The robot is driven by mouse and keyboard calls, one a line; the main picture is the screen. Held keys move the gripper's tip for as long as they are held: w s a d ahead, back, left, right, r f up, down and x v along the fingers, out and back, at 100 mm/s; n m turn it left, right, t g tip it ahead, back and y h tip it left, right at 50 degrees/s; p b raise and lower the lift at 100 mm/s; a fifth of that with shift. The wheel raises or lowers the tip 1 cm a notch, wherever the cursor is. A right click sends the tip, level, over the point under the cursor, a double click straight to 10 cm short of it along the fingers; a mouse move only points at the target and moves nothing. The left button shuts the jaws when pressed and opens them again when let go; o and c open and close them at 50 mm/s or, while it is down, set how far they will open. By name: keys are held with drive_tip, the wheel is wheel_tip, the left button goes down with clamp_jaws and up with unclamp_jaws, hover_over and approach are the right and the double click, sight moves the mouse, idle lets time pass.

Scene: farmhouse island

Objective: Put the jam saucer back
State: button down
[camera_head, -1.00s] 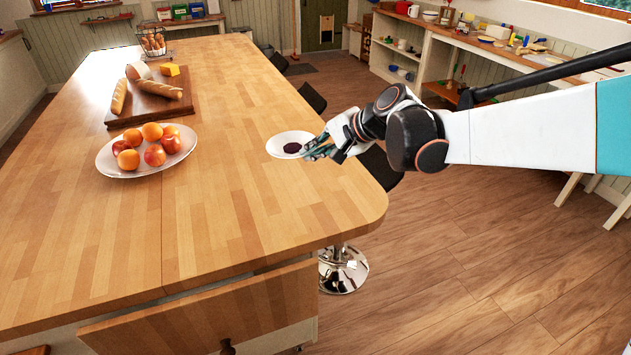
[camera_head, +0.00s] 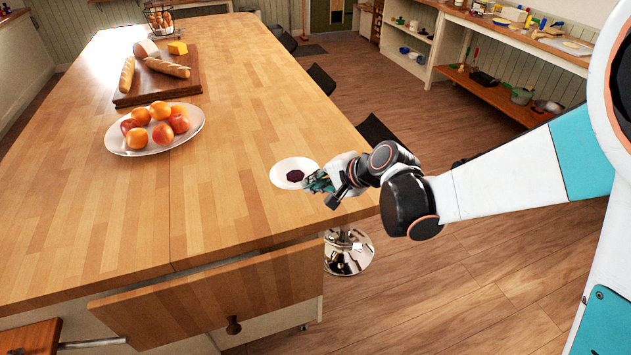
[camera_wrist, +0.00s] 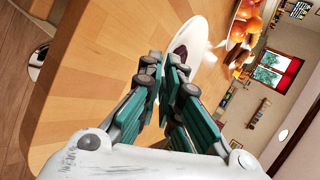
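The jam saucer (camera_head: 282,168) is a small white dish with a dark jam spot (camera_head: 295,175) in it. It is over the right part of the wooden island top (camera_head: 230,120), near the long right edge. My gripper (camera_head: 313,182) reaches in from the right and is shut on the saucer's near right rim. In the wrist view the teal fingers (camera_wrist: 167,80) close together at the rim of the saucer (camera_wrist: 198,42), with the jam beyond them. The fingers hide part of the rim. I cannot tell how far the saucer is above the top.
A white oval plate of fruit (camera_head: 113,142) and a board (camera_head: 124,98) with bread and cheese stand on the left. A drawer (camera_head: 200,305) is pulled out at the island's near end. Stools (camera_head: 380,132) line the right side. The near island top is clear.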

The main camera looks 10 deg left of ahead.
sight(315, 213)
drive_tip(key=shift+s+f+b, duration=0.1)
drive_tip(key=shift+f+b, duration=3.15)
drive_tip(key=shift+f, duration=0.55)
drive_tip(key=shift+f, duration=0.2)
drive_tip(key=c, duration=1.7)
unclamp_jaws()
drive_tip(key=shift+d, duration=0.1)
drive_tip(key=shift+s+d+b, duration=0.1)
drive_tip(key=shift+s+d, duration=0.55)
drive_tip(key=shift+d, duration=0.4)
drive_tip(key=shift+s+d+b, duration=0.15)
drive_tip(key=shift+s+d, duration=0.45)
drive_tip(key=shift+d, duration=0.5)
drive_tip(key=shift+s+d+b, duration=0.1)
drive_tip(key=shift+s+d, duration=0.55)
drive_tip(key=shift+d, duration=0.4)
